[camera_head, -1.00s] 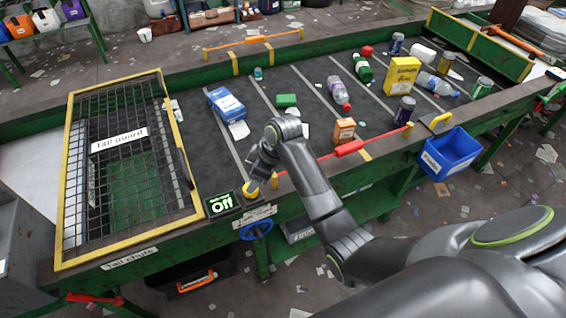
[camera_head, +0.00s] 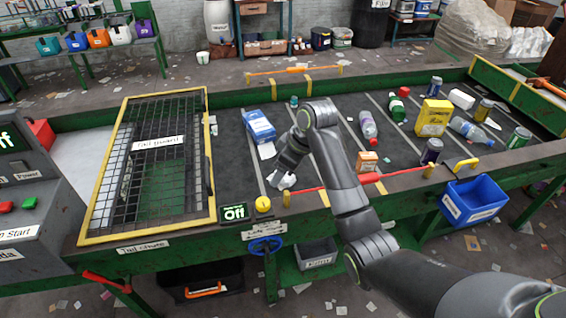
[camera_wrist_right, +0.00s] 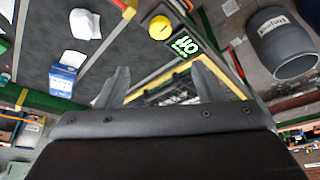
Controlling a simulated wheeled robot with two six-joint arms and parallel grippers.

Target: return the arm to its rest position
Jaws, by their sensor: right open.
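My right arm (camera_head: 335,165) reaches in from the lower right over the belt's near edge. My right gripper (camera_head: 283,180) is open and empty, pointing down beside the yellow button (camera_head: 262,204). In the right wrist view its two spread fingers (camera_wrist_right: 163,84) have nothing between them. The button also shows there (camera_wrist_right: 160,27), ahead of the fingers and apart from them. The small display (camera_head: 234,212) beside the button reads "Off". My left gripper is not in view.
A red bar (camera_head: 368,178) runs along the near edge, close to my forearm. Bottles, cans and boxes such as the yellow box (camera_head: 433,118) and blue box (camera_head: 259,125) lie on the belt (camera_head: 235,160). The yellow-framed tail guard (camera_head: 212,170) stands left. A blue bin (camera_head: 470,203) hangs at right.

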